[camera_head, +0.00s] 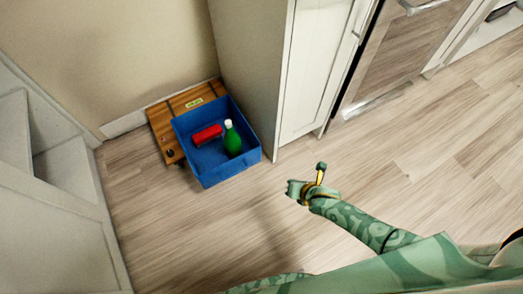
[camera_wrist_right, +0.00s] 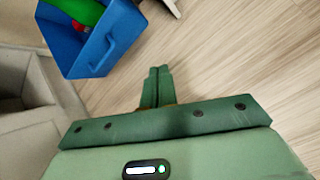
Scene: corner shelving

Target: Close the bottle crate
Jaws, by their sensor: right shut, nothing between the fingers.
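A blue open-topped crate (camera_head: 218,176) sits on the floor by the wall corner. In it are a green bottle with a white cap (camera_head: 232,140) and a red item (camera_head: 207,135). A wooden slatted panel (camera_head: 163,130) with a small green label shows behind and to the left of the crate; whether it is joined to the crate I cannot tell. My right gripper (camera_head: 294,190) is right of the crate, apart from it. In the right wrist view its fingers (camera_wrist_right: 157,86) are together and empty, with the crate (camera_wrist_right: 100,50) at upper left. My left gripper is out of view.
A white cabinet (camera_head: 310,75) stands right behind the crate, with an oven-like appliance (camera_head: 395,55) beyond it. Pale grey stepped furniture (camera_head: 50,200) stands at left. The wood floor (camera_head: 440,140) at right is clear.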

